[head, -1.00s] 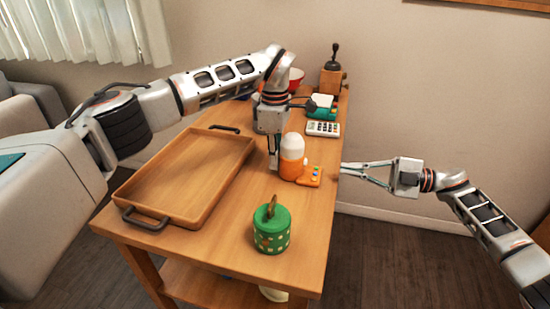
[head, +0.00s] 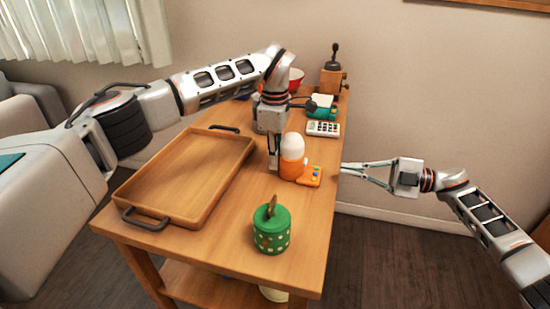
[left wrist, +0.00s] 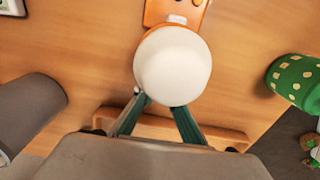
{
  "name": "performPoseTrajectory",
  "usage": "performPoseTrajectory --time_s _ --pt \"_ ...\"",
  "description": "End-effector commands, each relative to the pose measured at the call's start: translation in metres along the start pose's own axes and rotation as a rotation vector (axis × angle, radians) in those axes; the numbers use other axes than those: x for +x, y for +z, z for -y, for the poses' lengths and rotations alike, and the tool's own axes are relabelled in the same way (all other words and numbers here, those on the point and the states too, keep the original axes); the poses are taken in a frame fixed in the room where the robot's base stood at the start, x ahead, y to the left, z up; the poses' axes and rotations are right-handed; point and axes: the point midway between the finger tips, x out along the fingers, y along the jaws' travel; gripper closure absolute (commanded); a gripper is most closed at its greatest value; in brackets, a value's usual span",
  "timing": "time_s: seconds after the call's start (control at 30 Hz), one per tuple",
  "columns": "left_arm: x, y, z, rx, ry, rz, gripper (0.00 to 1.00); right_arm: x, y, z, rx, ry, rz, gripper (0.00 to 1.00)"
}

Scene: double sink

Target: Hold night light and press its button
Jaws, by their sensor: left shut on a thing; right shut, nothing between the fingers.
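The night light (head: 292,147) has a white rounded top on an orange body and stands upright on the wooden table. Its orange base with small coloured buttons (head: 315,172) sticks out to the right. My left gripper (head: 274,160) is shut on the night light from its left side. In the left wrist view the white top (left wrist: 173,65) sits at the fingertips and hides where they touch the body; the button base (left wrist: 176,12) shows beyond it. My right gripper (head: 345,168) is shut and empty, just off the table's right edge, pointing left at the button base with a gap between.
A wooden tray (head: 205,133) with dark handles fills the table's left side. A green dotted canister (head: 271,229) stands in front.

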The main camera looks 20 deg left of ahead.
Motion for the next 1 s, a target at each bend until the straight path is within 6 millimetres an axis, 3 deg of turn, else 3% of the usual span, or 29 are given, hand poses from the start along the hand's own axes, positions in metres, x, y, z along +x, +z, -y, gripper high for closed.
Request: performPoseTrajectory --time_s 0.27,0.6,1.0 --pt "0.0 0.0 0.0 0.0 0.0 0.0 1.0 0.005 0.005 -0.003 -0.046 0.051 0.046 1.0" --pt "0.0 0.0 0.0 0.0 0.0 0.0 1.0 0.013 0.011 -0.018 -0.121 0.262 0.225 1.0" --pt "0.0 0.0 0.0 0.0 0.0 0.0 1.0 0.0 0.001 -0.013 -0.036 0.483 0.456 1.0"
